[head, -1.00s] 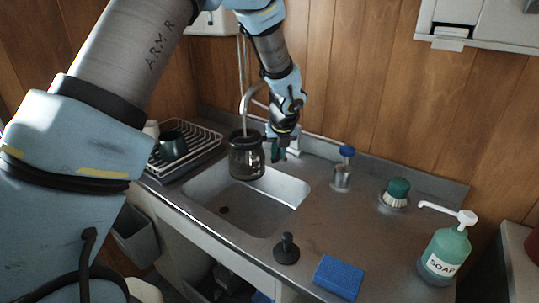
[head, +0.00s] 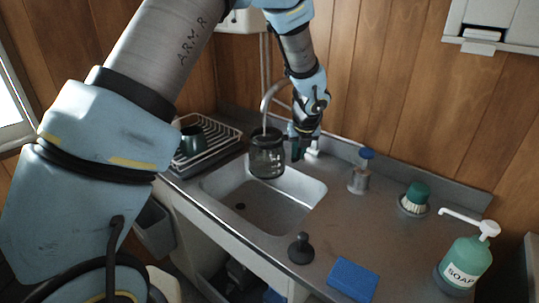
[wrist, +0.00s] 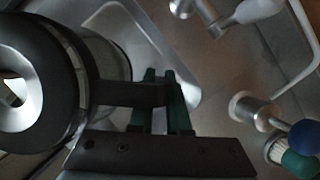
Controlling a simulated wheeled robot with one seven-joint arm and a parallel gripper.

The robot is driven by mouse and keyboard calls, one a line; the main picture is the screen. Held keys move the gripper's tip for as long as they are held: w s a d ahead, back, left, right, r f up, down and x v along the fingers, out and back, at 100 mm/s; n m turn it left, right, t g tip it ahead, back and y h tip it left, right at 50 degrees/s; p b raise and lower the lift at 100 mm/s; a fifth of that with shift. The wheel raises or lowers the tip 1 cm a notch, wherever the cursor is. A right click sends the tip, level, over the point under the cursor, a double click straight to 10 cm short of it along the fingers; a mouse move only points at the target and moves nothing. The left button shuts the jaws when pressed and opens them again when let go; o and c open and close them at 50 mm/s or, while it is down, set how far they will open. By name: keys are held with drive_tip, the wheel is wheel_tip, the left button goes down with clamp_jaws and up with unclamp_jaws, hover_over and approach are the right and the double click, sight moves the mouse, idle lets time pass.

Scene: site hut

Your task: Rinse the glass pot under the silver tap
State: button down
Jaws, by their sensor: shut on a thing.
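The glass pot (head: 267,160), clear with a black collar and handle, is held upright above the far part of the sink (head: 312,196). The silver tap (head: 268,97) arches over it, with its spout end just above the pot's mouth. A thin pale line runs from spout to pot; I cannot tell if it is water. My gripper (head: 297,152) is shut on the handle, right of the pot. In the wrist view, the green fingers (wrist: 160,88) close around the dark handle (wrist: 125,95), and the pot's round dark top (wrist: 62,75) fills the left.
A dish rack (head: 215,145) with a dark green mug stands left of the sink.

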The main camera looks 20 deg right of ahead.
drive_tip(key=shift+w+a, duration=0.15)
drive_tip(key=shift+a, duration=0.1)
drive_tip(key=shift+d, duration=0.2)
drive_tip(key=shift+s+d, duration=0.3)
drive_tip(key=shift+s, duration=0.05)
drive_tip(key=shift+s, duration=0.1)
drive_tip(key=s+a+b, duration=0.3)
drive_tip(key=s+a, duration=0.1)
drive_tip(key=s, duration=0.2)
drive_tip(key=shift+s+a, duration=0.2)
drive_tip(key=shift+a, duration=0.1)
idle(0.6)
idle(1.1)
drive_tip(key=s+a+r+p, duration=0.1)
drive_tip(key=s+a+r, duration=0.1)
drive_tip(key=s+r, duration=0.2)
drive_tip(key=shift+a+p, duration=0.3)
drive_tip(key=shift+a, duration=0.1)
drive_tip(key=shift+s, duration=0.15)
idle(0.6)
